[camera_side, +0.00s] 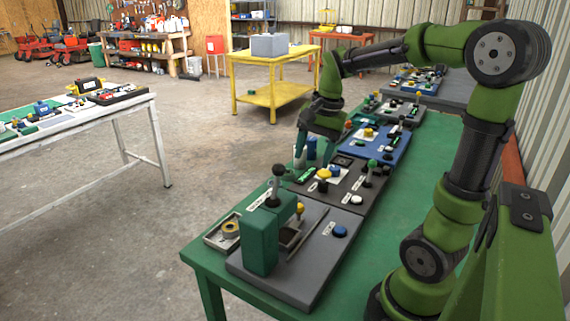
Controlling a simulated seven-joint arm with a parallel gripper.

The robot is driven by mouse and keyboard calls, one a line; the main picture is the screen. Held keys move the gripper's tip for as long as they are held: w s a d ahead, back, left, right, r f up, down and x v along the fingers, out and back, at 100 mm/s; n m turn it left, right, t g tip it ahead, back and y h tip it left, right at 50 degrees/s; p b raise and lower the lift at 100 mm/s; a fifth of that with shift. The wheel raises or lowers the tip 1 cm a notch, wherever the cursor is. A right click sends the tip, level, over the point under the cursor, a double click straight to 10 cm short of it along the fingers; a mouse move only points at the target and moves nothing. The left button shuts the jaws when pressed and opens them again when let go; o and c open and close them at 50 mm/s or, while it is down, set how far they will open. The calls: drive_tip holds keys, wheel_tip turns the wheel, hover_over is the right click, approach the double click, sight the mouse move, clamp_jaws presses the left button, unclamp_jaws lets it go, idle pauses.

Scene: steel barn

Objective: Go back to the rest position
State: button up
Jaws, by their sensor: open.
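My gripper (314,150) hangs from my green arm in the middle of the view, fingers pointing down. It is open, and I see nothing held in it. It is above the far left edge of the green table (400,215), beside a dark panel (345,185) with a yellow knob (323,173) and a green-topped lever (371,165). Blue and green upright pieces (312,150) stand close behind the fingers; I cannot tell whether they touch.
A grey panel (330,260) with a green block (260,243) and a black-knobbed lever (278,172) lies nearest. A blue panel (385,150) lies farther back. A white table (140,104) stands left and a yellow table (290,65) behind. The floor between is clear.

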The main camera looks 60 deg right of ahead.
drive_tip(key=shift+s+r, duration=0.1)
drive_tip(key=shift+r, duration=0.35)
drive_tip(key=a+r+n+t, duration=0.1)
drive_tip(key=a+n, duration=0.1)
drive_tip(key=a, duration=0.1)
drive_tip(key=a+r+n+t, duration=0.1)
drive_tip(key=a+n, duration=0.1)
drive_tip(key=a, duration=0.1)
drive_tip(key=a+r+n+t, duration=0.1)
drive_tip(key=a+n, duration=0.1)
drive_tip(key=a, duration=0.1)
drive_tip(key=shift+a+r+y, duration=0.3)
drive_tip(key=shift+r, duration=0.1)
drive_tip(key=s+a+f+n+t+y, duration=0.1)
drive_tip(key=s+a+f+n+t, duration=0.1)
drive_tip(key=s+a+n, duration=0.3)
drive_tip(key=shift+s+a+f+n, duration=0.2)
drive_tip(key=shift+a+f+n, duration=0.25)
drive_tip(key=shift+a, duration=0.45)
